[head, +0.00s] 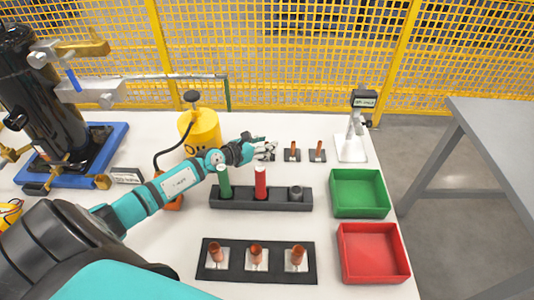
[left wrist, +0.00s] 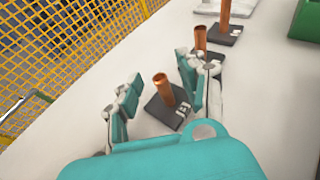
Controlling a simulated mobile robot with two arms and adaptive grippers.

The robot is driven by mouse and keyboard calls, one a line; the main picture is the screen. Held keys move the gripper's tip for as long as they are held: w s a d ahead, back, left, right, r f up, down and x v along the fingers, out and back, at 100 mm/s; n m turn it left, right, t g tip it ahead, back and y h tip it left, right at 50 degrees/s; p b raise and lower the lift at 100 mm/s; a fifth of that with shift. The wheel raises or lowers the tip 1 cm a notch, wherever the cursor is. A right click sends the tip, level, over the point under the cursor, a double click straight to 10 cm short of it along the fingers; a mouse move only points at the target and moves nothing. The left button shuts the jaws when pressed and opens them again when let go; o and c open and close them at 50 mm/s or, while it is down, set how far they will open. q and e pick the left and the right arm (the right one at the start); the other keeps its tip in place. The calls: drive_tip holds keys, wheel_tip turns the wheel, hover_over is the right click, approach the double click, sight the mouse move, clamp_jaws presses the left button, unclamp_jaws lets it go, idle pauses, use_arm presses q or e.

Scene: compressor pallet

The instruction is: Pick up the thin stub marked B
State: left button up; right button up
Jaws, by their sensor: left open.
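Several copper stubs stand on dark square bases at the back of the table. One stub (left wrist: 164,90) is upright on its base (left wrist: 158,112) between the spread fingers of my left gripper (left wrist: 158,70); no contact shows. Two more stand beyond it in the left wrist view, a near one (left wrist: 200,38) and a farther one (left wrist: 224,14). In the head view, my left gripper (head: 266,149) hides the first; the middle stub (head: 293,148) and right stub (head: 318,148) show. The white base labels are too small to read, so I cannot tell which is B. My right gripper is out of view.
A black rack (head: 285,205) with a green and a red cylinder stands in front of the gripper. A black plate (head: 230,277) holds thicker copper pieces. A green tray (head: 345,211), a red tray (head: 350,275) and a display stand (head: 352,153) are right. A yellow drum (head: 203,130) is left.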

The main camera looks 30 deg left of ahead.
use_arm(q)
clamp_jaws()
idle(0.5)
